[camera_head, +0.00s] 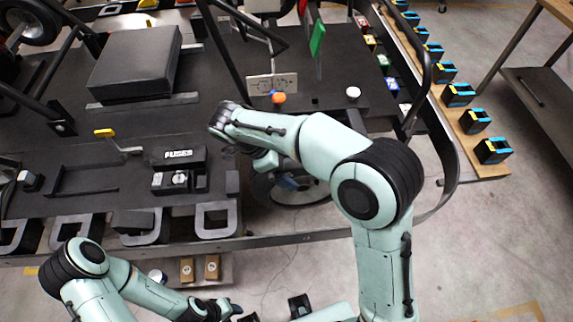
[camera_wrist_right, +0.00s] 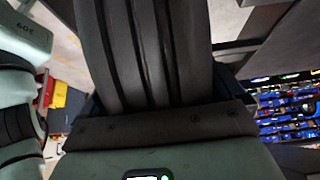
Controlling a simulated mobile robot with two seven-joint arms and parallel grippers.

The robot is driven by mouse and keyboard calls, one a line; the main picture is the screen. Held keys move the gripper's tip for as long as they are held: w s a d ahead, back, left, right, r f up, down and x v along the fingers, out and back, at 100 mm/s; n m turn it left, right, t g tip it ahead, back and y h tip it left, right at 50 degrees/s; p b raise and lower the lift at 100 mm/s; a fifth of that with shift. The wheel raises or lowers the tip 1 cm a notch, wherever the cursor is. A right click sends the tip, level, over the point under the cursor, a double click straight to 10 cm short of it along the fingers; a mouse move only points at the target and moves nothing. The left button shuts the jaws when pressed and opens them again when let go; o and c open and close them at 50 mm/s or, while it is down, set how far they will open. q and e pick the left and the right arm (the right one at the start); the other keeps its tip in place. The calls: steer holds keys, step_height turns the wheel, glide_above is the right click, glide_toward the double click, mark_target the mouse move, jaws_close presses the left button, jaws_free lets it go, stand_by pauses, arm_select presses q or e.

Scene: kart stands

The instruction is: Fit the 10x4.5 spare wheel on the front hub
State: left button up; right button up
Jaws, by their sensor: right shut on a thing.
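The wheel, a dark tyre with a pale rim (camera_head: 302,190), stands at the kart's near edge below my right forearm. My right gripper (camera_head: 287,183) is shut on its tyre. In the right wrist view the grooved black tyre (camera_wrist_right: 150,55) fills the middle, between the jaws of my gripper (camera_wrist_right: 158,115). No size marking is readable. The front hub cannot be made out; the wheel and my arm cover that area, and I cannot tell whether the wheel touches it. My left gripper (camera_head: 232,309) is low in the head view, apart from the wheel; its jaws are unclear.
The black kart deck (camera_head: 75,145) carries a black seat pad (camera_head: 135,62) and a fuse box (camera_head: 180,168). A curved dark bar (camera_head: 445,160) rounds the right side. Black-and-blue holders line a wooden board (camera_head: 455,125). Several boxes (camera_wrist_right: 285,110) show behind the wheel.

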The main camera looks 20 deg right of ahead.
arm_select(q)
steer(key=shift+w+r, duration=0.25)
steer(key=shift+r, duration=0.15)
arm_select(e)
steer(key=shift+w+d+r, duration=0.15)
steer(key=shift+w+d, duration=0.05)
steer(key=shift+w, duration=0.4)
